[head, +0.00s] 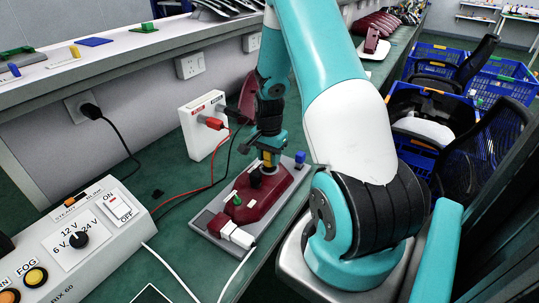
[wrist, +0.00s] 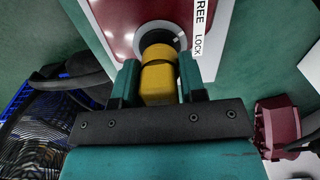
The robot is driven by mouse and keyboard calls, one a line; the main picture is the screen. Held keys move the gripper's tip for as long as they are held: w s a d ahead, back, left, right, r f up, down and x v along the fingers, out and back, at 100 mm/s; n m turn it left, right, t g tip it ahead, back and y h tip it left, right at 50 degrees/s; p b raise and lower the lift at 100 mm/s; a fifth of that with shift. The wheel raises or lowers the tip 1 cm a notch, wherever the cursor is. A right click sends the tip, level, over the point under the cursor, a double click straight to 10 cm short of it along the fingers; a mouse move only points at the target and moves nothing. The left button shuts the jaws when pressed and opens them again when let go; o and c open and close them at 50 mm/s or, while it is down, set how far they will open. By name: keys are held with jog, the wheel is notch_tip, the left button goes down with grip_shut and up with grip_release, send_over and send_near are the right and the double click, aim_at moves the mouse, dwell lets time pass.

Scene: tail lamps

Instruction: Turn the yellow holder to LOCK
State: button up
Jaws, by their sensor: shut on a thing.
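The yellow holder (wrist: 158,80) sits in a round grey socket (wrist: 160,32) of a dark red tail lamp (wrist: 110,18) in the wrist view. My gripper (wrist: 157,82) is shut on it, one finger on each side. A white strip (wrist: 203,35) with FREE and LOCK stands right of the socket. I cannot tell which word the holder is turned to. In the head view, my gripper (head: 268,158) points down at the lamp (head: 258,200), which lies on a grey base (head: 215,238); the yellow holder is mostly hidden there.
A green holder (head: 237,200) stands on the lamp and a blue one (head: 299,157) at the base's far end. A switch box (head: 80,240) stands at the left. A white socket box (head: 203,125) with red and black leads is behind. Cables cross the green bench.

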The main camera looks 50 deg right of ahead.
jog(key=shift+f, duration=0.5)
dwell(0.3)
jog(key=o, duration=1)
jog(key=shift+o, duration=0.2)
notch_tip(320, 180, up, 18)
jog(key=shift+f+b, duration=0.25)
jog(key=shift+b, duration=0.2)
